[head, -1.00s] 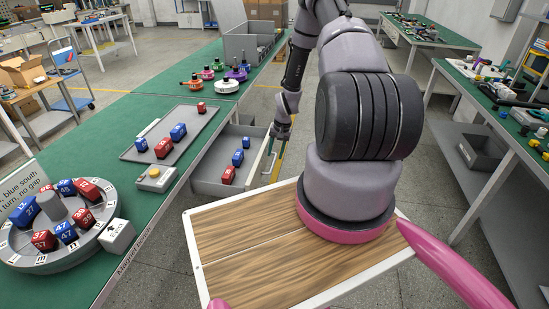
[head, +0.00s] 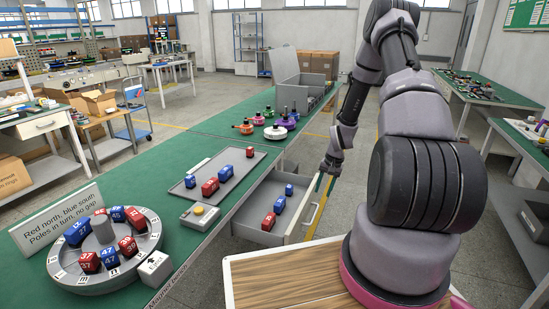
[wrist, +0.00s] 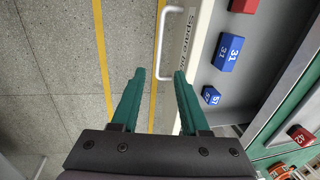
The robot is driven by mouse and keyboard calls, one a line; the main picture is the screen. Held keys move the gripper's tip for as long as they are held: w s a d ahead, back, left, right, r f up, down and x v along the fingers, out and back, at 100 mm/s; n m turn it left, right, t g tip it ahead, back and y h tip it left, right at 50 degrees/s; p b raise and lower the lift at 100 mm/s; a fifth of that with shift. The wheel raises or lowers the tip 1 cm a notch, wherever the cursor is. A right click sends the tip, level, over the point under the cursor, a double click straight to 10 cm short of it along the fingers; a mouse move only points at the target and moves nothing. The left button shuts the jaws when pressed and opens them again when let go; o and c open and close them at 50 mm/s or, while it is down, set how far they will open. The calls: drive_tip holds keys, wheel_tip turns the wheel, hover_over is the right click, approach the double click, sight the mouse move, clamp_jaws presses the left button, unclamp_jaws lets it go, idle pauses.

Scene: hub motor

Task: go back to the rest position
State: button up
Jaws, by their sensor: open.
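My gripper (head: 322,183) is at the open drawer's front edge, near the pale handle; its green fingers (wrist: 159,73) are apart with nothing between them in the wrist view. The grey drawer (head: 245,231) stands pulled out from the green bench. In it lie a red block (head: 268,221) and two blue blocks (head: 279,204). The drawer's white handle (wrist: 164,40) and "Spare" label show just ahead of the fingers in the wrist view; I cannot tell whether a finger touches it. My arm rises at the right of the head view.
A round holder (head: 142,262) with red and blue numbered blocks stands on the bench at left, beside a sign (head: 62,215). Open floor lies right of the drawer.

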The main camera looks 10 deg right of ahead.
drive_tip(key=s+a+r+n+t+h, duration=0.1)
drive_tip(key=s+a+r, duration=0.15)
drive_tip(key=r, duration=1.35)
drive_tip(key=s+a+r+n+t, duration=0.1)
drive_tip(key=a+r, duration=0.2)
drive_tip(key=r, duration=1.3)
drive_tip(key=s+a+r+t, duration=0.2)
drive_tip(key=s+a+r, duration=0.2)
drive_tip(key=s+r, duration=0.5)
drive_tip(key=s+a+r+t+y, duration=0.1)
drive_tip(key=s+a+r+t, duration=0.1)
drive_tip(key=s+a+r, duration=0.3)
drive_tip(key=s+r, duration=0.4)
drive_tip(key=s, duration=0.4)
drive_tip(key=shift+s+a+r+n, duration=0.15)
drive_tip(key=shift+s+r+n, duration=0.05)
drive_tip(key=shift+s+n, duration=0.2)
